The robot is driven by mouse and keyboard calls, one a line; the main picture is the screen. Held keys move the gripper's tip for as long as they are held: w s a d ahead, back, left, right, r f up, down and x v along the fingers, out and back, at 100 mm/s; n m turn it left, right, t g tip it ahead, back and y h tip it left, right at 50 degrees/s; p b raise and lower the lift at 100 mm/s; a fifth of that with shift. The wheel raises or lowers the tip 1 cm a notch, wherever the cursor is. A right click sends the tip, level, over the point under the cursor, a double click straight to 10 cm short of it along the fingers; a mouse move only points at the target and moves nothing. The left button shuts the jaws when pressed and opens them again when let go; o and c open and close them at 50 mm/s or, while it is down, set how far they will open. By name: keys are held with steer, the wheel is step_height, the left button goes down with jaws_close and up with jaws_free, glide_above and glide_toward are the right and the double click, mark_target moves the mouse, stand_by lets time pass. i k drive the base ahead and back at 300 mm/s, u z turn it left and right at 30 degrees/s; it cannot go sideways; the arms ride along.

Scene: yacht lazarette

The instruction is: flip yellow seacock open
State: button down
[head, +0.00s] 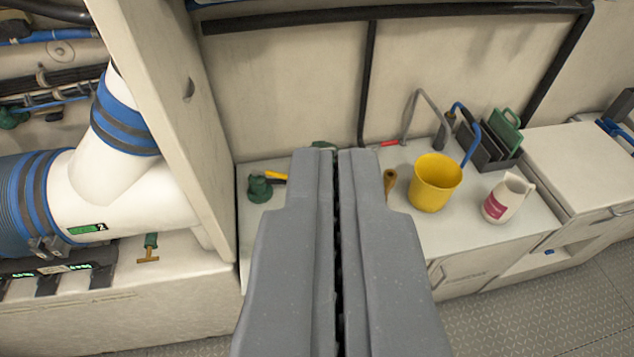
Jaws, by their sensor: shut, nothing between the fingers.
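My gripper (336,155) reaches forward through the middle of the view, its two grey fingers shut with only a thin dark gap between them and nothing held. A green fitting (260,188) with a yellow handle (275,177) sits on the white counter, left of my fingertips and apart from them. It looks like the yellow seacock. The handle points right toward my left finger, which may hide its end. Part of another green fitting (324,144) shows just behind my fingertips, and a red handle (390,143) lies right of them. My fingers hide the counter between.
A yellow mug (435,182), a white jug (507,198) and a dark rack (490,145) stand on the counter at right. A brown handle (389,182) shows beside my right finger. A slanted white panel (170,110) and a thick white pipe (125,205) stand at left.

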mark_target(255, 172)
steer(key=z, duration=0.15)
steer(key=i, duration=1)
steer(key=u, duration=0.05)
